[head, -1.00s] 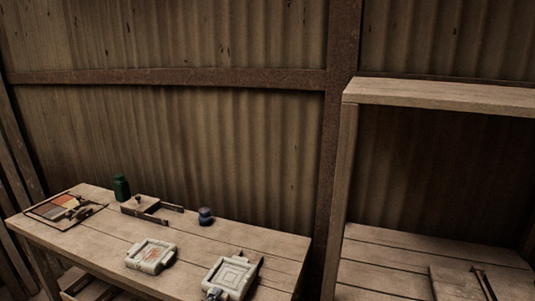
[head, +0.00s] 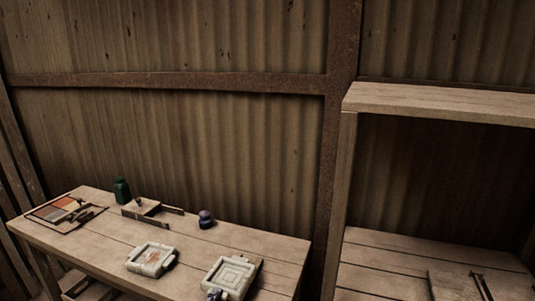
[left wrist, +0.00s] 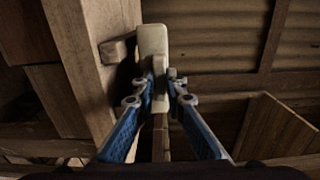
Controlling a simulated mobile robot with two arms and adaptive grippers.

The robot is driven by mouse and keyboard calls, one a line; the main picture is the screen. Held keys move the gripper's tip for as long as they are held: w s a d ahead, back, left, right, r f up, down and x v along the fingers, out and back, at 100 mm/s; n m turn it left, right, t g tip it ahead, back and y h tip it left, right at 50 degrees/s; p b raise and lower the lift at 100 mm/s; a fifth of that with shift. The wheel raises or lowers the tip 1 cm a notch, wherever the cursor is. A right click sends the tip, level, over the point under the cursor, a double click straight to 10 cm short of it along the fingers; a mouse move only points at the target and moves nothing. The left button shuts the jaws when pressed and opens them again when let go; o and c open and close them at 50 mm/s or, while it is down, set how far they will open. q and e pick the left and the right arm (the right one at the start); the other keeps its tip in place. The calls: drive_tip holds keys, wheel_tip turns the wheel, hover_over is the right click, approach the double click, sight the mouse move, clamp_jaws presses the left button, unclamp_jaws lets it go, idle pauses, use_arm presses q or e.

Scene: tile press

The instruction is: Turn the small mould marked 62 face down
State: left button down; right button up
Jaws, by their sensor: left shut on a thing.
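A pale square mould (head: 230,274) with nested square ridges on its upper face is at the front right of the bench in the head view. My left gripper (head: 214,294) shows only as small grey tips at its near left corner. In the left wrist view the blue fingers of my left gripper (left wrist: 161,92) are shut on a pale piece (left wrist: 153,42), seen edge-on. A second pale mould (head: 151,260), with reddish marks in its recess, lies to the left. I cannot read a number on either mould. My right gripper is not in view.
On the bench (head: 110,240) stand a green bottle (head: 121,190), a small dark blue pot (head: 206,219), a low wooden frame (head: 150,210) and a tray of coloured samples (head: 58,210). A wooden shelf unit (head: 440,96) stands at the right. The bench's back right is clear.

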use_arm(q)
wheel_tip(320, 180, up, 5)
drive_tip(key=p, duration=0.3)
drive_tip(key=shift+f, duration=0.15)
idle(0.5)
